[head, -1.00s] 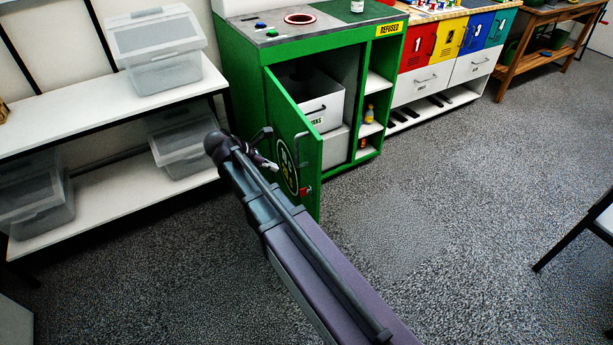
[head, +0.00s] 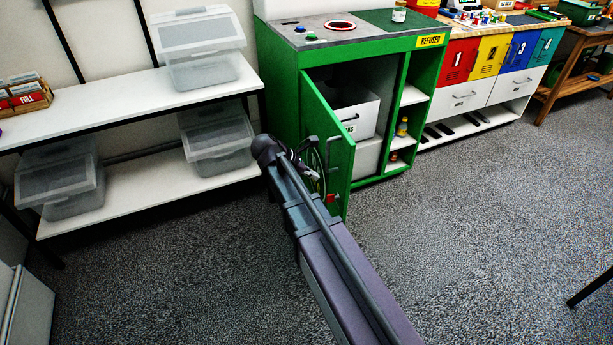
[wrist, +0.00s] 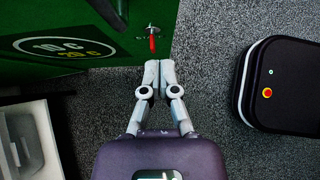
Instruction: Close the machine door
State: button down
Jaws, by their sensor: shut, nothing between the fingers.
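The green machine (head: 280,95) stands at the back middle in the head view. Its green door (head: 340,165) stands open, swung out toward me, with a bar handle on it. In the wrist view the door (wrist: 90,25) fills the top left, with a round "10 c 20 c" label. A red key or latch piece (wrist: 152,42) sticks out near its edge. My gripper (wrist: 159,66) is shut and empty, its fingertips just below the red piece. I cannot tell whether they touch the door. In the head view my gripper (head: 312,172) is beside the door's outer face and partly covers the label.
Inside the machine is a white bin (head: 350,115). Open side shelves (head: 413,95) hold small bottles. A white shelf rack (head: 110,100) with clear lidded boxes stands left. Numbered coloured lockers (head: 460,60) stand right.

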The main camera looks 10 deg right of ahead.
aim_at(342, 181)
jog(key=b+x, duration=0.1)
jog(key=x, duration=0.1)
jog(key=b+x, duration=0.1)
jog(key=x, duration=0.1)
jog(key=d+r+b+x, duration=0.1)
jog(key=x, duration=0.1)
jog(key=shift+w+d+f, duration=0.15)
jog(key=shift+d+f, duration=0.05)
jog(key=shift+d, duration=0.1)
jog(key=shift+w+d, duration=0.15)
jog(key=shift+d, duration=0.7)
jog(key=shift+d, duration=0.1)
